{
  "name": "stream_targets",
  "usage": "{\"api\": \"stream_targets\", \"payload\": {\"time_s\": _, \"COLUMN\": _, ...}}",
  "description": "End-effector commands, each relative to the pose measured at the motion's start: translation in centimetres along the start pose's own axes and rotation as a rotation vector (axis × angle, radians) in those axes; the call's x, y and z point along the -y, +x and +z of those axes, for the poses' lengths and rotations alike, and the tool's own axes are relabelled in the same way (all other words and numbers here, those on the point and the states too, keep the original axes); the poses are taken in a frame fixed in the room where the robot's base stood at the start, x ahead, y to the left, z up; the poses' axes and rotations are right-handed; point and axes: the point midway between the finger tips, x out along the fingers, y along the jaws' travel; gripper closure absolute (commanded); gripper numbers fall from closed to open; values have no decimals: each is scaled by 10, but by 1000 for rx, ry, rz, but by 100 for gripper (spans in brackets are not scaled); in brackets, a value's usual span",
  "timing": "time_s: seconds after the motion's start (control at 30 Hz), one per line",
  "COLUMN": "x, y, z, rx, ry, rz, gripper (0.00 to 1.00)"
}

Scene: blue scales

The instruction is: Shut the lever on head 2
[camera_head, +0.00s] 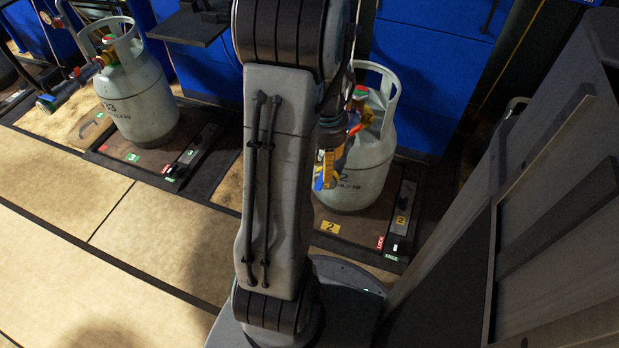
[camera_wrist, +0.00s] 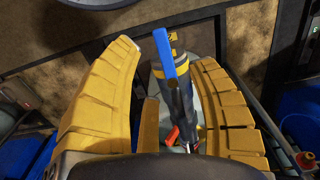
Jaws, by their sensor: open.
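Head 2 (camera_wrist: 182,95) is a grey metal filling head with yellow bands. The blue lever (camera_wrist: 164,53) lies slightly slanted along the head, between the fingertips. The fingers are spread apart, with a gap on the lever's left; the right finger is close beside the head, and I cannot tell whether it touches. In the head view my gripper (camera_head: 326,170) is partly hidden by my arm, in front of gas cylinder 2 (camera_head: 372,165).
Cylinder 2 stands on a scale (camera_head: 362,232) with a yellow 2 plate and a lock switch at its front right. Blue panels (camera_head: 425,75) are behind. The floor (camera_head: 150,235) at front left is clear.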

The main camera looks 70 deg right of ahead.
Motion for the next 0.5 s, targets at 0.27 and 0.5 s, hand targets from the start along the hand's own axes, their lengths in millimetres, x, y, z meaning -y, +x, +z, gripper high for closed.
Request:
{"api": "stream_targets", "payload": {"time_s": 0.27, "x": 0, "y": 39, "z": 1, "rx": 4, "ry": 1, "rz": 1, "gripper": 47}}
{"api": "stream_targets", "payload": {"time_s": 0.5, "x": 0, "y": 60, "z": 1, "rx": 2, "ry": 0, "rz": 0, "gripper": 47}}
